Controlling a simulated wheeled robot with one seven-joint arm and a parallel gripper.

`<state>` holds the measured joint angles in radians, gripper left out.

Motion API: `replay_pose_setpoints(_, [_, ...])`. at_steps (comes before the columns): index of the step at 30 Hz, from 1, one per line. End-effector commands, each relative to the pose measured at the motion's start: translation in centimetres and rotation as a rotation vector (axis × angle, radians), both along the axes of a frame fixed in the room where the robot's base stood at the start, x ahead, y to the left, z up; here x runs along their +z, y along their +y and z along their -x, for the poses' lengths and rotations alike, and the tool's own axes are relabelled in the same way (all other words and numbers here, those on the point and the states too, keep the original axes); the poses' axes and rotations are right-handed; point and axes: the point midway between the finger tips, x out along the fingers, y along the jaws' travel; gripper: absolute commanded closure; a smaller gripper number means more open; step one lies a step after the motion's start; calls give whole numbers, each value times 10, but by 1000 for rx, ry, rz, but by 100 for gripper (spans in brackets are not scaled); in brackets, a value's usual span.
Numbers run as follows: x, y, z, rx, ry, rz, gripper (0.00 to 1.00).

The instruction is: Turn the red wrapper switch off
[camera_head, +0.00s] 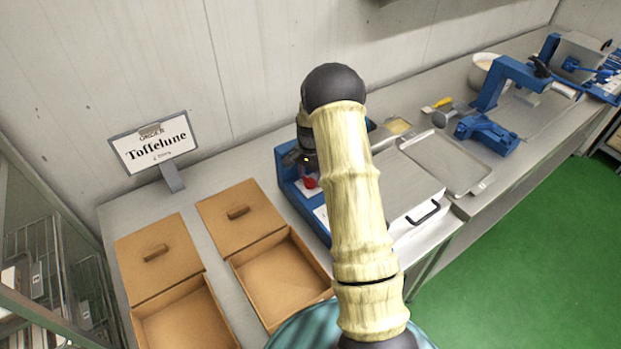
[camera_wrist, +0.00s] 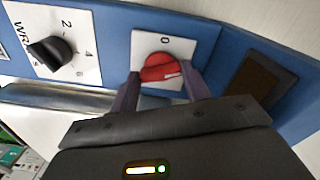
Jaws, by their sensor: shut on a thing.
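The red wrapper switch (camera_wrist: 160,68) is a round red knob on a white plate (camera_wrist: 181,46) on the blue machine panel. In the head view the red switch (camera_head: 310,182) shows small on the blue machine (camera_head: 289,178), beside my arm. My arm hides much of the machine there.
A black dial (camera_wrist: 52,53) with numbers sits left of the switch. A dark panel (camera_wrist: 258,82) is to the right. Two open cardboard boxes (camera_head: 241,217) and a "Toffelune" sign (camera_head: 153,143) stand left of the machine. A metal tray (camera_head: 447,162) lies to the right.

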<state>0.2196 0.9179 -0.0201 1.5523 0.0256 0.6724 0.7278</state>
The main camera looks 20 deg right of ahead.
Motion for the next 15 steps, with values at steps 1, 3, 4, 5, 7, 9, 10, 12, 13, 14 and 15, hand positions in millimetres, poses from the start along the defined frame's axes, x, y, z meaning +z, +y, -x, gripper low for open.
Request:
replay_pose_setpoints(1, [-1, 0, -1, 42, -4, 0, 76])
replay_pose_setpoints(3, [-1, 0, -1, 109, -4, -1, 76])
replay_pose_setpoints(4, [-1, 0, -1, 138, -4, -1, 76])
replay_pose_setpoints(5, [-1, 0, -1, 167, -4, -1, 76])
replay_pose_setpoints(7, [-1, 0, -1, 234, -4, 1, 76])
replay_pose_setpoints(9, [0, 0, -1, 299, -4, 1, 76])
replay_pose_setpoints(10, [0, 0, -1, 328, -4, 1, 76])
replay_pose_setpoints(12, [0, 0, -1, 395, -4, 0, 76])
replay_pose_setpoints(13, [0, 0, -1, 424, -4, 0, 76])
replay_pose_setpoints(14, [0, 0, -1, 452, -4, 0, 76])
replay_pose_setpoints(15, [0, 0, -1, 490, -4, 0, 76])
